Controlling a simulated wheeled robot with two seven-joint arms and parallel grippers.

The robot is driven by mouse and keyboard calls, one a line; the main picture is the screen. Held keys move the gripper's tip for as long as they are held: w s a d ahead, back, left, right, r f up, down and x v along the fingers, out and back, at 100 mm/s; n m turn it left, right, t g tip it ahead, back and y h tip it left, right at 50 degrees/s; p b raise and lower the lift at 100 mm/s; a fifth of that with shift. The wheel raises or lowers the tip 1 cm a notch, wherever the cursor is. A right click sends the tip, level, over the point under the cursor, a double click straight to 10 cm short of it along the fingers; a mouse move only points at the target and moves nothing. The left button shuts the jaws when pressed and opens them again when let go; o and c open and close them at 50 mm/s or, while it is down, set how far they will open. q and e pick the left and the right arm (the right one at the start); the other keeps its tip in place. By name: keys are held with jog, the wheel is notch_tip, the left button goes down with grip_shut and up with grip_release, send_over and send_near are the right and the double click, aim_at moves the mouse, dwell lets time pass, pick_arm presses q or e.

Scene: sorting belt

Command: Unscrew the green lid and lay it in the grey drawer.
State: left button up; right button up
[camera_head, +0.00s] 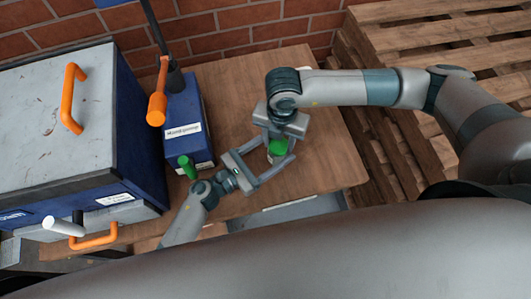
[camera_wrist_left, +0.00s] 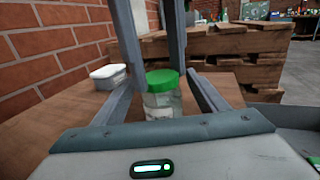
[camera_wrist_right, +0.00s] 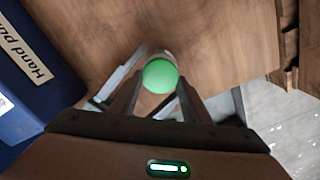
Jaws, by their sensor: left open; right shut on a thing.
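A clear jar (camera_wrist_left: 163,105) with a green lid (camera_wrist_left: 162,80) stands upright on the wooden table. The lid also shows in the head view (camera_head: 278,147) and the right wrist view (camera_wrist_right: 160,76). My right gripper (camera_head: 279,141) reaches down from above and is shut on the green lid. My left gripper (camera_head: 274,153) is open, low over the table, with its fingers on both sides of the jar and gaps beside it in the left wrist view. The grey drawer (camera_head: 291,210) shows open below the table's front edge.
A blue box (camera_head: 187,120) with a label stands left of the grippers, a green-handled thing (camera_head: 187,167) before it. A larger blue cabinet (camera_head: 75,130) with orange handles is further left. Pallets (camera_head: 440,45) stand right of the table.

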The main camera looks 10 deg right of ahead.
pick_arm(q)
jog(key=shift+w+d, duration=0.25)
jog(key=shift+d, duration=0.4)
jog(key=shift+c, duration=0.5)
jog(key=c, duration=0.7)
jog(key=o, duration=0.8)
jog(key=shift+a, duration=0.1)
jog(key=shift+v, duration=3.7)
jog(key=shift+o, duration=0.6)
